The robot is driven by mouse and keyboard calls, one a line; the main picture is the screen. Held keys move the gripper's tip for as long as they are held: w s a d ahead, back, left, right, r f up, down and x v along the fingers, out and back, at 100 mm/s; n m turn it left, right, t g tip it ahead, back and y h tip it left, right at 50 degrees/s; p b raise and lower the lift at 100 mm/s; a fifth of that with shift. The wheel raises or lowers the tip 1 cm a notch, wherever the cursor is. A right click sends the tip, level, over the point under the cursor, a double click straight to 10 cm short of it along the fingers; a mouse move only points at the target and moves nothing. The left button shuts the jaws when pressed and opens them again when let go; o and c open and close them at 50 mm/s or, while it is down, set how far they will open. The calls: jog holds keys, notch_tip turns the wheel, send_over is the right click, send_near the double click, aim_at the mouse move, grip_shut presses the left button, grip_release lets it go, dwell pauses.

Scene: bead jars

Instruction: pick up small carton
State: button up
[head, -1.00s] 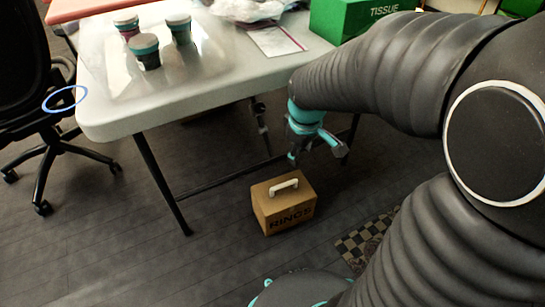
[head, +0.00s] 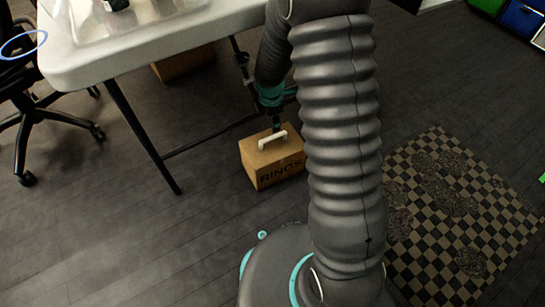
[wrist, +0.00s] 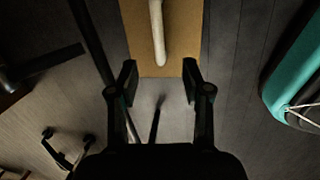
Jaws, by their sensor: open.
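The small carton (head: 270,160) is a brown box marked "RINGS" with a white handle (head: 272,139) on top. It stands on the floor beside the table in the head view. In the wrist view the carton (wrist: 185,40) is at the top centre, with its white handle (wrist: 158,30) running up the picture. My gripper (wrist: 160,82) is open, its two fingers apart and nothing between them, with the carton's near edge just beyond the fingertips. In the head view my gripper is mostly hidden by my arm, low behind and above the carton.
The white table (head: 150,48) stands behind the carton, with a metal leg (head: 142,132) and a crossbar close by. Another brown box (head: 183,62) is under the table. A checkered mat (head: 455,215) lies to the right. An office chair (head: 30,120) is at left.

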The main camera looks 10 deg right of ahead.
jog(key=b, duration=0.1)
send_over(273, 136)
jog(key=s, duration=0.1)
notch_tip(273, 136, down, 6)
jog(key=shift+s+a+f, duration=0.1)
jog(key=shift+s+a, duration=0.05)
jog(key=shift+w+f+b, duration=0.25)
jog(key=shift+f+b, duration=0.05)
jog(key=shift+f, duration=0.75)
jog(key=shift+w+f+b, duration=0.2)
jog(key=shift+f+b, duration=0.05)
jog(key=shift+f, duration=0.8)
jog(key=shift+w+f+b, duration=0.25)
jog(key=shift+f+b, duration=0.05)
jog(key=shift+f, duration=0.75)
grip_shut()
jog(key=shift+r, duration=0.1)
